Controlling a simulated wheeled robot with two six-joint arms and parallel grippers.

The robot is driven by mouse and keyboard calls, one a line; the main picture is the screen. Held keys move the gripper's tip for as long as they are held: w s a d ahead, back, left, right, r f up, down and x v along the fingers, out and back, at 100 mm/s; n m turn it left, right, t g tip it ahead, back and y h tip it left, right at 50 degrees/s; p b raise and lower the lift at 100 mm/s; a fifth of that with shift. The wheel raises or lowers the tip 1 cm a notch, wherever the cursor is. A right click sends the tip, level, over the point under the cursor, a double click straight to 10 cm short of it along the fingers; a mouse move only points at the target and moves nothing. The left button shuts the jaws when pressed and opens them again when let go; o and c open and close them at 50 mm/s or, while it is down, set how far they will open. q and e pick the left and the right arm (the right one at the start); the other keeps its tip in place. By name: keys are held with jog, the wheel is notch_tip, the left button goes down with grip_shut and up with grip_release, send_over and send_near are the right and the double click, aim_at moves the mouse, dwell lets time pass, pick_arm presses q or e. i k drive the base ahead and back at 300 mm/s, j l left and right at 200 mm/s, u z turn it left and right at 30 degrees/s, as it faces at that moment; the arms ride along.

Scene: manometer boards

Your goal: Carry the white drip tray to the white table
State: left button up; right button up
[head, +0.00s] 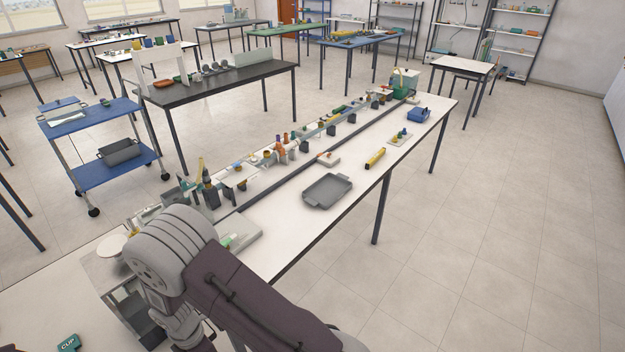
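I cannot make out a clearly white drip tray. A pale grey tray (62,111) with something white in it sits on the blue top shelf of a cart at the left. A darker grey tray (119,152) is on the cart's lower shelf. A grey two-handled tray (327,190) lies on the long white table (290,228) in front of me. A smaller white-topped table (463,66) stands at the back right. One of my arms crosses the lower left, over the near part of the long table. Neither gripper's fingers show.
The blue cart (100,113) stands on wheels left of the long table. A raised rail with several small fittings runs along that table. A black table (220,82) is behind it. A green piece marked CUP (68,344) is at lower left. The floor (500,230) at right is clear.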

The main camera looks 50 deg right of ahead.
aim_at(296, 229)
jog(key=l, duration=2.5)
jog(key=i+l, duration=0.6)
